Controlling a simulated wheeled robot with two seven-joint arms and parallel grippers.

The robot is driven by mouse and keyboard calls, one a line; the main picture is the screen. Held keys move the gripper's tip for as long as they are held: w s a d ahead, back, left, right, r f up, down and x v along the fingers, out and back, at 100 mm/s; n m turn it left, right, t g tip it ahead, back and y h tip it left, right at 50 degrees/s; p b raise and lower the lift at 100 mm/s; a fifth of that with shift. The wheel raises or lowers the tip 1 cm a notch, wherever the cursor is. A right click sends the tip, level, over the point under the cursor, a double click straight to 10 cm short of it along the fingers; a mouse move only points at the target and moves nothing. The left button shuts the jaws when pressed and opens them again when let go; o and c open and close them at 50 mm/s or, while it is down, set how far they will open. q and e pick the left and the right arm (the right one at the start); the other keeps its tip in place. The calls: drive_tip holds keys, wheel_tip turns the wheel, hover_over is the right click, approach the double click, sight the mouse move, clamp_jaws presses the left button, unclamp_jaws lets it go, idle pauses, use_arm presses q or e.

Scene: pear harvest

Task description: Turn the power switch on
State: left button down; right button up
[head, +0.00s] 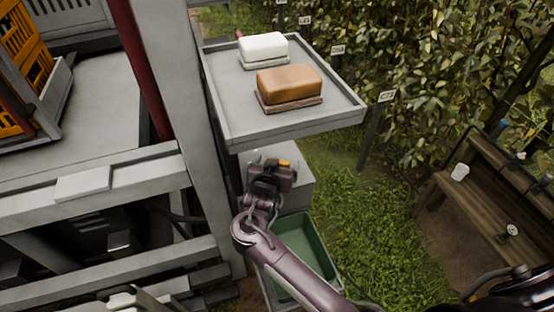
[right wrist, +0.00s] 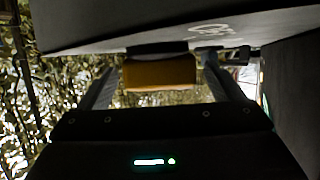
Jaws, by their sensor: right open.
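My right gripper (head: 270,163) is over a grey box (head: 302,190) below the tray shelf. It is open. In the right wrist view, its two fingers (right wrist: 160,68) stand apart, one on each side of an orange-yellow block (right wrist: 160,73), which sits below a dark panel. A small yellow-orange part (head: 285,163) also shows by the gripper in the head view. This may be the power switch, but no label on it can be read. I cannot tell whether the fingers touch it or how the switch is set. My left gripper is not in view.
The shelf (head: 235,134) above the gripper holds a white block (head: 263,46) and a brown block (head: 289,84). A grey post (head: 190,110) stands close on the left. A green bin (head: 318,245) is below. A wooden bench (head: 490,185) is at right.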

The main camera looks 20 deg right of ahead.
drive_tip(key=p+v, duration=0.4)
drive_tip(key=v, duration=0.2)
drive_tip(key=shift+s+a+r, duration=0.1)
drive_tip(key=shift+r, duration=0.15)
drive_tip(key=shift+s+a, duration=0.15)
drive_tip(key=shift+s, duration=0.1)
